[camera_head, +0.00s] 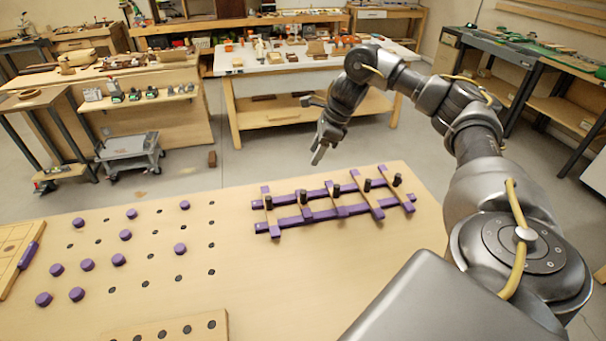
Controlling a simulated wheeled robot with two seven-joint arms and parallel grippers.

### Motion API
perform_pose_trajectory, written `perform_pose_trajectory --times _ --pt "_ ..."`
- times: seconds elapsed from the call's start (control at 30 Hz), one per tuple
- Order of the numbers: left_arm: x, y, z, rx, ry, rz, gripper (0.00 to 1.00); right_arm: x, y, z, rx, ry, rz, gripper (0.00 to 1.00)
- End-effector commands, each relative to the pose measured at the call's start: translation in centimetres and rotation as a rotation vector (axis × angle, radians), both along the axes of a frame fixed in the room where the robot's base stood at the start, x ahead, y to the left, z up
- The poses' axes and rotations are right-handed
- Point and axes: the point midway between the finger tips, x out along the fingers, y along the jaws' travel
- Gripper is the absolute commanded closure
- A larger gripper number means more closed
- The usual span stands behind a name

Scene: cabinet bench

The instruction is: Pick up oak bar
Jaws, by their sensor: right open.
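Several light wood bars lie crosswise over two long purple rails (290,221) on the bench's right part. They look like oak, and one light bar (305,204) lies near the middle of the group. The bars have purple ends, and dark upright pegs (337,190) stand at them. I cannot tell which one the task names. My right gripper (317,130) is open and empty, raised beyond the bench's far edge, above and behind the bars in the picture. It touches none of them. My left gripper is not in view.
The bench top (330,285) is clear in front of the rails. Purple round knobs (118,259) and dark holes fill its left part. A holed wood block (175,329) lies at the front edge. A white-topped table (290,62) and a grey cart (130,150) stand beyond.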

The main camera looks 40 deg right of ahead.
Motion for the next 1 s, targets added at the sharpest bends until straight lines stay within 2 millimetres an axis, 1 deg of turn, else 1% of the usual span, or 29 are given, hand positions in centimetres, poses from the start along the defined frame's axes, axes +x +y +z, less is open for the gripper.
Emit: perform_pose_trajectory --times 0.03,0.1,0.23,0.37,0.57,0.63,0.77,0.9,1.0 --pt "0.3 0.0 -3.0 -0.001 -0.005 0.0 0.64 0.0 0.0 -3.0 0.0 0.0 0.0 0.53" --pt "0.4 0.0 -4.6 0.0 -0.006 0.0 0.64 0.0 0.0 -4.7 0.0 0.0 0.0 0.53" --pt "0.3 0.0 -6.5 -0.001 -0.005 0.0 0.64 0.0 0.0 -6.6 0.0 0.0 0.0 0.53" --pt "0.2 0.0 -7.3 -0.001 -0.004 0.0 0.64 0.0 0.0 -7.3 0.0 0.0 0.0 0.53" --pt "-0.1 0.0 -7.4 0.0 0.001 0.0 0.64 0.0 0.0 -7.5 0.0 0.0 0.0 0.53" --pt "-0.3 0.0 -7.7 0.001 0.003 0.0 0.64 0.1 0.2 -8.1 0.0 0.002 0.002 0.53" --pt "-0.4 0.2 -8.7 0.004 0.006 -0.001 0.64 0.6 0.8 -10.3 0.001 0.004 0.002 0.53" --pt "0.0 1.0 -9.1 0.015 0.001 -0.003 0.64 1.2 1.4 -11.9 0.001 0.002 0.002 0.53" --pt "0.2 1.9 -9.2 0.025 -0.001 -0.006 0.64 1.3 1.5 -12.5 0.0 0.001 0.0 0.53"
